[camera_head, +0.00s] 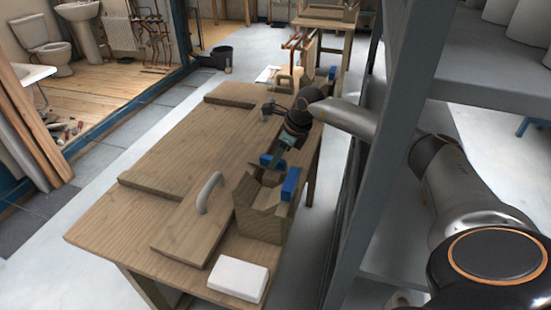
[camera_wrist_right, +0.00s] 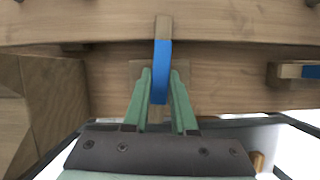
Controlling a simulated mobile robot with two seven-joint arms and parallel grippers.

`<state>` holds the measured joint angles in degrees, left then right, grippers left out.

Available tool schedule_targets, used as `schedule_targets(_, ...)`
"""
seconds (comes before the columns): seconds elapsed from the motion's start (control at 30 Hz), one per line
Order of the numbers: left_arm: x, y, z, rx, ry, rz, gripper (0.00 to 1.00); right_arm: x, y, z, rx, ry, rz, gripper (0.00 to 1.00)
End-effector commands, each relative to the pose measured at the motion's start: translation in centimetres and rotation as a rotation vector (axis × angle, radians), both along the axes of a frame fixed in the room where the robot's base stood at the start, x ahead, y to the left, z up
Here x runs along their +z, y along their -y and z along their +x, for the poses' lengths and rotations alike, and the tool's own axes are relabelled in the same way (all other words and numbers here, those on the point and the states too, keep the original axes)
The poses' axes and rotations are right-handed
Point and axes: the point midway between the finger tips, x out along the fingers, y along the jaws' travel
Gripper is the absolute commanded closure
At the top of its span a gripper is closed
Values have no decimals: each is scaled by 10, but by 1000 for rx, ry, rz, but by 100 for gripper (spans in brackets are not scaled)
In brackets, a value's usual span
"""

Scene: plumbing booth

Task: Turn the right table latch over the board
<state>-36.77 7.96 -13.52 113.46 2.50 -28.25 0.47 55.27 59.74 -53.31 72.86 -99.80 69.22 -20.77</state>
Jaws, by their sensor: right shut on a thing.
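The table latch, a wooden bar with a blue grip part (camera_wrist_right: 161,62), is between the green fingers of my right gripper (camera_wrist_right: 160,76) in the right wrist view. The gripper is shut on it. The bar's bare wood end points up in that view and overlaps the lower edge of a wooden plank (camera_wrist_right: 80,22); I cannot tell whether it touches. In the head view my right gripper (camera_head: 277,158) is at the table's right side, with the blue of the latch (camera_head: 267,161) beside it. The wide board (camera_head: 195,142) lies on the wooden table (camera_head: 105,232). My left gripper is out of view.
A wooden box (camera_head: 258,222) with a blue piece (camera_head: 290,184) stands close to my right gripper. A board with a grey handle (camera_head: 207,192) and a white block (camera_head: 238,279) lie nearer. A grey metal shelf post (camera_head: 385,140) stands right of the table, close to my right arm.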

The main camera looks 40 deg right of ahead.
Motion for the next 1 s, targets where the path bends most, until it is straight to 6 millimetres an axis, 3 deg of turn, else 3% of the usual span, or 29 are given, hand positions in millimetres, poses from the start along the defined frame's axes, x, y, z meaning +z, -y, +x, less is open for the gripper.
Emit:
schedule_targets(0.1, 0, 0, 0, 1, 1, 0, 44, 0, 0, 0, -1, -3, -1, 100)
schedule_targets(0.13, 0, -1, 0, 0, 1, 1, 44, 0, 0, 0, -1, -3, -1, 74)
schedule_targets(0.4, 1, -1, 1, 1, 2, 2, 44, 0, 0, 0, -1, -2, -1, 45)
schedule_targets(0.73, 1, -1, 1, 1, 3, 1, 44, 6, 1, -2, -2, 2, -1, 45)
schedule_targets(1.0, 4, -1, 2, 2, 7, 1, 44, 53, 11, -19, -2, 3, -3, 45)
